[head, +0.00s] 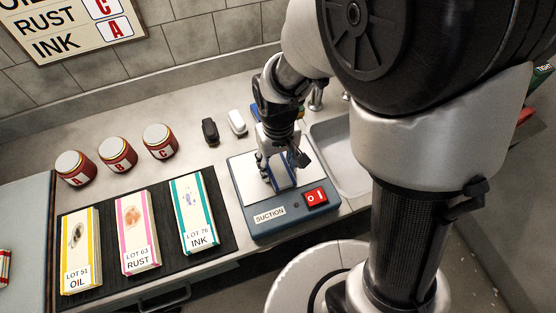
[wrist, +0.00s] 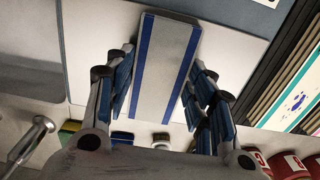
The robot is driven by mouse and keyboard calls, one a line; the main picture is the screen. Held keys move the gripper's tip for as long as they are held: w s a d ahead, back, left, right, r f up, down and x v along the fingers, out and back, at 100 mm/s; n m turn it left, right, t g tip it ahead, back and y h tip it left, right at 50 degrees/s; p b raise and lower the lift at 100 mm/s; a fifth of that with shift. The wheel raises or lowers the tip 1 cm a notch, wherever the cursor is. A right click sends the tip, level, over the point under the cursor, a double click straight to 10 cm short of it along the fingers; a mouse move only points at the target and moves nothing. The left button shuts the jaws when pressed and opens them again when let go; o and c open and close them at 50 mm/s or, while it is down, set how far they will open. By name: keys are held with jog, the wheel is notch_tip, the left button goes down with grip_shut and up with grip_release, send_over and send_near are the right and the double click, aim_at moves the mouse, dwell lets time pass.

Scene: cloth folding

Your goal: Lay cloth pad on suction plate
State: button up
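The suction plate (head: 246,182) is a white top on a blue-grey box labelled SUCTION with a red switch. The cloth pad (wrist: 165,75), a pale folded strip with blue bands along both long sides, lies over the white plate surface in the wrist view (wrist: 232,40). My gripper (head: 279,168) points down over the plate and hides much of the pad in the head view. In the wrist view my gripper (wrist: 164,62) has its blue-padded fingers spread wide, one along each side of the pad. Narrow gaps seem to show beside the pad.
Three lidded jars (head: 118,154) stand at the back left. A black mat (head: 219,205) holds striped stacks labelled OIL (head: 78,282), RUST (head: 138,258) and INK (head: 198,240). A black and a white small item (head: 237,123) lie behind the plate. A sink (head: 340,150) is on the right.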

aim_at(278, 168)
jog(key=o, duration=0.5)
notch_tip(278, 168, up, 12)
jog(key=p, duration=0.5)
jog(key=s+d+r+m+t, duration=0.1)
jog(key=s+d+r, duration=0.2)
jog(key=s+r, duration=0.1)
jog(key=s+d+r+m+t, duration=0.1)
jog(key=s+d+r+t, duration=0.1)
jog(key=s+d+r, duration=0.2)
jog(key=s+d+r+m+t, duration=0.1)
jog(key=s+d+r, duration=0.2)
jog(key=s+r, duration=0.1)
jog(key=shift+s+d+r+t, duration=0.25)
jog(key=shift+s+d+t, duration=0.05)
jog(key=shift+s+d, duration=0.15)
